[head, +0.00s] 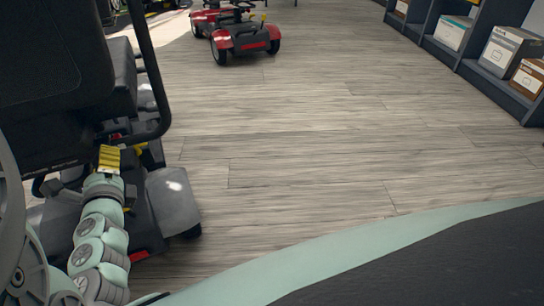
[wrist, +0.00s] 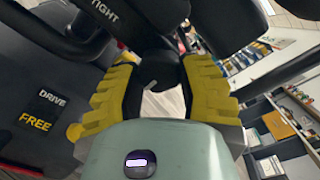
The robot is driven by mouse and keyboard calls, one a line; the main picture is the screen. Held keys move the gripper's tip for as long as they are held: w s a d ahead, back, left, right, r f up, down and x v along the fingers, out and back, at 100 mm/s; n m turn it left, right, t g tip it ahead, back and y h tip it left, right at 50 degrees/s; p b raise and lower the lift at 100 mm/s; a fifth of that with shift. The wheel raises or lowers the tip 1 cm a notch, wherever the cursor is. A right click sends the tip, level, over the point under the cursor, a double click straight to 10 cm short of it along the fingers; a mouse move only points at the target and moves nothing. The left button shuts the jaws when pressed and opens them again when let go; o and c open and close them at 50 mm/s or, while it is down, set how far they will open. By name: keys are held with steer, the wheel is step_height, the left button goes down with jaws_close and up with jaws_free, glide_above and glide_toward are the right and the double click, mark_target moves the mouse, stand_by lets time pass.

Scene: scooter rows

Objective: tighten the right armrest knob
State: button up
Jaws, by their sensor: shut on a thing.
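The scooter's black seat (head: 60,60) is at the left of the head view, with a black armrest tube (head: 148,70) curving down its right side. My gripper (head: 109,158) reaches under the seat beside the scooter's rear. In the wrist view my gripper (wrist: 158,84) has its yellow ribbed fingers on both sides of a dark knob (wrist: 157,66) and is shut on it. Black parts above carry white lettering that reads "TIGHT". The head view hides the knob behind the seat and fingers.
A grey scooter body panel (wrist: 30,85) with "DRIVE" and "FREE" labels is close on the left. A red scooter (head: 238,35) stands farther back. Shelves with boxes (head: 508,50) line the right. The wooden floor (head: 300,130) between is clear.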

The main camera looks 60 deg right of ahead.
stand_by(0.6)
steer(key=o, duration=1.2)
